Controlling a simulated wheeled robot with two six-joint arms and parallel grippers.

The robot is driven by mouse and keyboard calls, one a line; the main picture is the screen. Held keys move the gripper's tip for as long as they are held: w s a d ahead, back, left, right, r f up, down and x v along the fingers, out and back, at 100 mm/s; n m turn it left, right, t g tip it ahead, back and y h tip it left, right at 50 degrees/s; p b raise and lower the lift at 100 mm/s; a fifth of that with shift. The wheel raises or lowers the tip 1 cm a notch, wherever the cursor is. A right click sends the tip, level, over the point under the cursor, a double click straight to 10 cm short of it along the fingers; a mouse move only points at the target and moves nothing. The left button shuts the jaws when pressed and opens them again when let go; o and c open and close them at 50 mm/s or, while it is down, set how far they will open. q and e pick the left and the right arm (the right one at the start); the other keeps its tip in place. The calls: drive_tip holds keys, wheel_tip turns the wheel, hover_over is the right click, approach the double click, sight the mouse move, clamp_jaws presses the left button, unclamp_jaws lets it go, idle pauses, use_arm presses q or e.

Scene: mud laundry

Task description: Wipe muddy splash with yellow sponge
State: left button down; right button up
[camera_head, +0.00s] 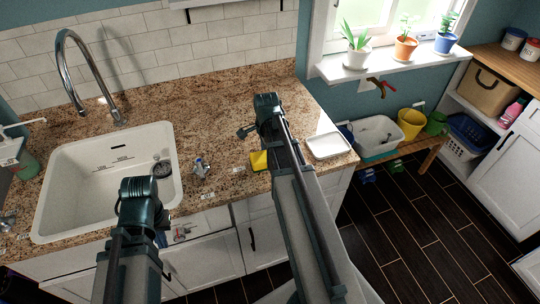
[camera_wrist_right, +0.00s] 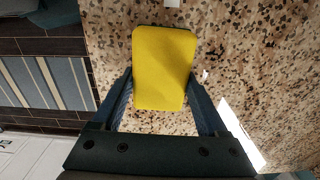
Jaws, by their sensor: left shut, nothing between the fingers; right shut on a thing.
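The yellow sponge (camera_head: 258,160) shows beside my right arm, over the front part of the speckled counter (camera_head: 225,120). It fills the middle of the right wrist view (camera_wrist_right: 164,67). My right gripper (camera_wrist_right: 162,95) is shut on it, one finger at each long side. I cannot tell whether the sponge touches the counter. In the head view my right arm hides most of this gripper. My left gripper (camera_head: 160,240) is shut and empty, low in front of the sink cabinet, partly hidden by my arm. I cannot make out a muddy splash on the speckled stone.
A white sink (camera_head: 60,190) with a tall chrome faucet (camera_head: 85,75) is on the left. A small metal fitting (camera_head: 202,168) stands right of the sink. A white tray (camera_head: 328,145) lies at the counter's right end. Potted plants stand on the windowsill (camera_head: 385,62).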

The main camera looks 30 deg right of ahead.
sight(256, 159)
drive_tip(key=shift+w+a+f, duration=0.1)
drive_tip(key=shift+w+a, duration=0.05)
drive_tip(key=shift+a, duration=0.85)
drive_tip(key=shift+w+a+f, duration=0.1)
drive_tip(key=shift+w+a, duration=0.05)
drive_tip(key=shift+a, duration=0.8)
drive_tip(key=shift+r, duration=0.1)
drive_tip(key=shift+w+r+p, duration=0.15)
drive_tip(key=shift+r+p, duration=0.55)
drive_tip(key=shift+r, duration=0.1)
wheel_tip(256, 159, up, 4)
drive_tip(key=p, duration=0.4)
drive_tip(key=shift+r, duration=0.15)
wheel_tip(256, 159, up, 3)
drive_tip(key=p, duration=0.3)
drive_tip(key=shift+r, duration=0.1)
